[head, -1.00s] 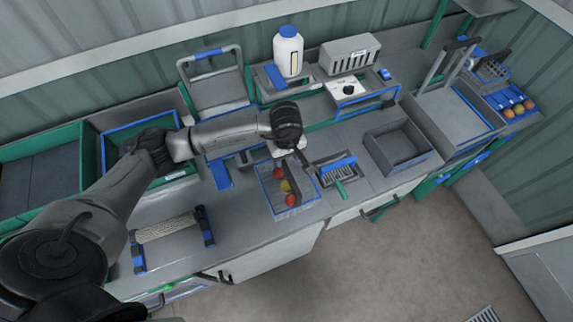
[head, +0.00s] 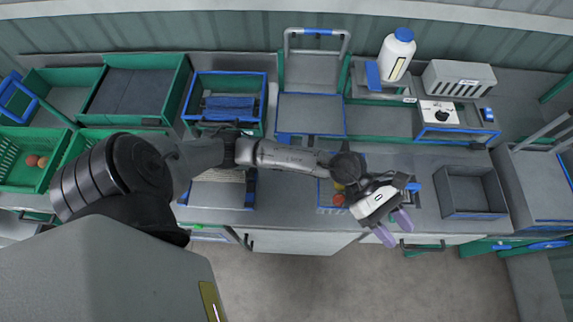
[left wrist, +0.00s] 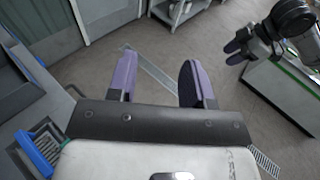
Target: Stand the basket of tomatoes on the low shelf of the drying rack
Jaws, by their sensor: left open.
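A green basket (head: 22,160) with a few red and orange tomatoes (head: 37,161) stands at the far left of the head view. My left gripper (head: 394,228) is open and empty at the counter's front edge, far to the right of that basket. Its two purple fingers also show apart in the left wrist view (left wrist: 157,70), with only floor between them. What looks like my right gripper (left wrist: 235,49) hangs at the upper right of the left wrist view; its opening is unclear. I cannot make out the drying rack or its low shelf for certain.
A tray with tomatoes (head: 338,198) lies partly hidden under my left forearm. A grey bin (head: 472,214), a white bottle (head: 396,55) and a green crate with blue rim (head: 225,76) stand on the counter. The floor in front is clear.

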